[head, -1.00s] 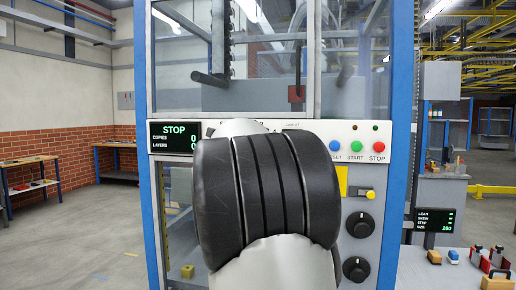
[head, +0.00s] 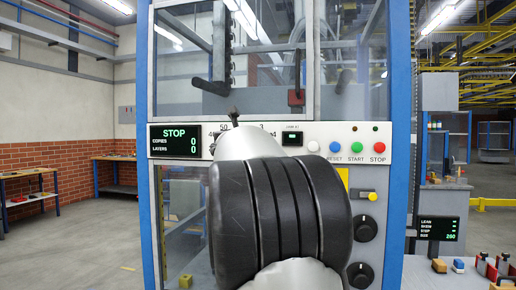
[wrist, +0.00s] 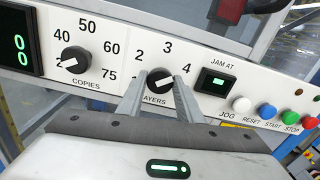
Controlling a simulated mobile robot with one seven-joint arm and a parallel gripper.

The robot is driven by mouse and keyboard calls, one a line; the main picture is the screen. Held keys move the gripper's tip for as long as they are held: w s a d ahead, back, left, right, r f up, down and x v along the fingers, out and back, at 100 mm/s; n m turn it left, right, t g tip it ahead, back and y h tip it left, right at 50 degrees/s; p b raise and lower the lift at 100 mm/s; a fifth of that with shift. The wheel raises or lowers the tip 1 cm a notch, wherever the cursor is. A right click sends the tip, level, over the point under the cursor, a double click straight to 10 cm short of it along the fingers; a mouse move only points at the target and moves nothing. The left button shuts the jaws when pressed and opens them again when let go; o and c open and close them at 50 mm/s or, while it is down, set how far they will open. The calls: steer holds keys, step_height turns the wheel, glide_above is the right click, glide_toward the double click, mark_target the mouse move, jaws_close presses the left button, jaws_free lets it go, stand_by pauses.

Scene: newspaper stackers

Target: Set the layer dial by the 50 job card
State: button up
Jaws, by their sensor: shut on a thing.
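My gripper (wrist: 157,97) is shut on the black LAYERS dial (wrist: 159,76) in the wrist view, one finger on each side of it. The numbers 2, 3 and 4 show around the dial; part of its scale and its white mark are partly hidden, so I cannot read its setting. In the head view my arm hides the dials and fingertips. The machine's display (head: 174,141) reads STOP, COPIES 0, LAYERS 0. I cannot make out a job card.
A small JAM AT display (wrist: 215,82) is close to the right of the LAYERS dial. A JOG button (wrist: 241,104), then blue, green and red buttons follow. A yellow switch (head: 369,195) and black knobs (head: 364,227) are lower on the panel. Small items stand on the bench at right.

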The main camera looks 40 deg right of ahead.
steer(key=shift+m, duration=0.6)
steer(key=o, duration=1)
steer(key=shift+b, duration=0.3)
steer(key=b+v, duration=0.1)
steer(key=v, duration=1.6)
steer(key=shift+s+a, duration=0.15)
steer(key=shift+s, duration=0.05)
